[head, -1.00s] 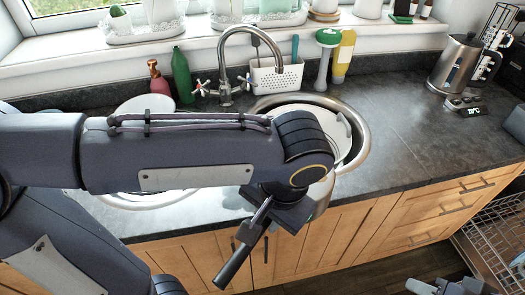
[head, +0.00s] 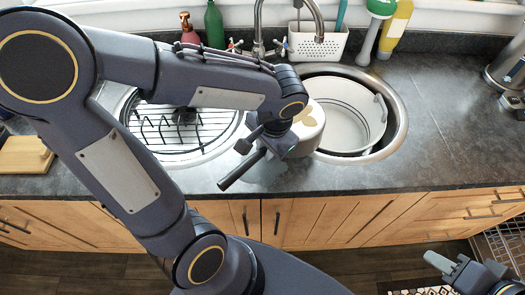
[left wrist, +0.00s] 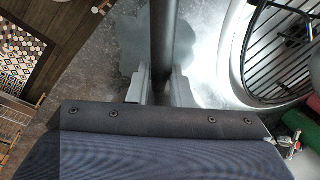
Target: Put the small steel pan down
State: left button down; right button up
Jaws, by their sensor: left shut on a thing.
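The small steel pan (head: 309,128) shows in the head view at the left edge of the right sink, partly hidden by my left wrist. My left gripper (head: 262,146) is shut on its dark handle (head: 240,171), which points toward the counter's front edge. In the left wrist view the handle (left wrist: 163,45) runs between the jaws of my left gripper (left wrist: 160,85). I cannot tell whether the pan touches the counter. My right gripper (head: 442,262) is low at the right, away from the pan; its jaw opening is unclear.
The right round sink (head: 396,132) holds a large pale pot (head: 350,112). A black wire rack (head: 170,132) sits in the left sink. The tap (head: 260,30) stands behind, between the sinks. The dark counter (head: 450,130) is clear at the right.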

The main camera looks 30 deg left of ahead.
aim_at(260, 161)
pick_arm(q)
jog(key=shift+w+a+f, duration=0.3)
jog(key=shift+a+f, duration=0.1)
jog(key=shift+f, duration=0.2)
jog(key=f, duration=0.3)
jog(key=shift+w+a, duration=0.2)
jog(key=shift+a, duration=0.15)
jog(key=shift+f, duration=0.45)
jog(key=c, duration=1.8)
grip_release()
jog(key=shift+f+b, duration=0.2)
jog(key=shift+b, duration=0.15)
jog(key=o, duration=0.5)
jog(key=shift+r, duration=0.1)
